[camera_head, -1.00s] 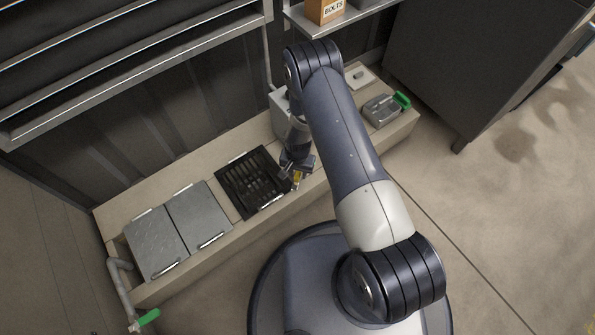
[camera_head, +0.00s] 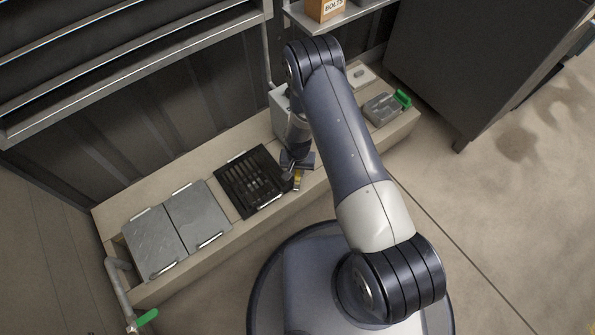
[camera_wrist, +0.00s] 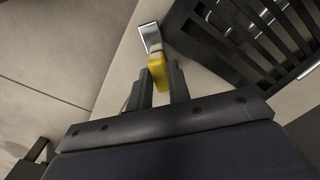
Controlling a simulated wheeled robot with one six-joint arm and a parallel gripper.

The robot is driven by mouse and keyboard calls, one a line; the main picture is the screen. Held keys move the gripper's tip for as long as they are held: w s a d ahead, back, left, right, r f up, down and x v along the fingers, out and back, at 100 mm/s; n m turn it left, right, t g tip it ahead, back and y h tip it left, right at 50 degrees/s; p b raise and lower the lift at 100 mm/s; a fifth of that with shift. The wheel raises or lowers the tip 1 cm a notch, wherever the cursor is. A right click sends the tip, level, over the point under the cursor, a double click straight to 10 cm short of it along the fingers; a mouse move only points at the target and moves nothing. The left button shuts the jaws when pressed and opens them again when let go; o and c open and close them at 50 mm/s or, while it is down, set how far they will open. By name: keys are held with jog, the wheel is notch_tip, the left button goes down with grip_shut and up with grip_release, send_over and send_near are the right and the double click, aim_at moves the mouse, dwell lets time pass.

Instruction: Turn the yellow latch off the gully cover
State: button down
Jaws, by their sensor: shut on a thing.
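The yellow latch (camera_wrist: 158,72) is between my gripper's (camera_wrist: 160,80) two fingers in the wrist view, and the fingers are shut on it. A bright metal plate (camera_wrist: 149,36) lies at the latch's far end. The latch also shows as a small yellow spot (camera_head: 297,181) in the head view, below my gripper (camera_head: 295,171). The gully cover (camera_head: 240,190), a black slotted grate, lies in the ledge just left of the latch. It also shows at the upper right of the wrist view (camera_wrist: 222,42). The latch's gripped part is partly hidden by the fingers.
Two grey lidded panels (camera_head: 176,230) with handles sit left of the grate on the beige ledge (camera_head: 112,212). A grey box (camera_head: 280,113) stands behind my wrist. A metal fitting with a green handle (camera_head: 383,109) is at the right end. A green-handled pipe (camera_head: 124,290) stands at lower left.

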aim_at(298, 172)
jog(key=n+b, duration=0.2)
jog(key=n, duration=0.2)
jog(key=shift+d, duration=0.1)
jog(key=shift+n+b, duration=0.7)
jog(key=shift+n, duration=1.4)
jog(key=c, duration=1.3)
grip_release()
jog(key=shift+r, duration=0.1)
notch_tip(298, 172, up, 11)
jog(key=p, duration=0.3)
jog(key=shift+p, duration=0.4)
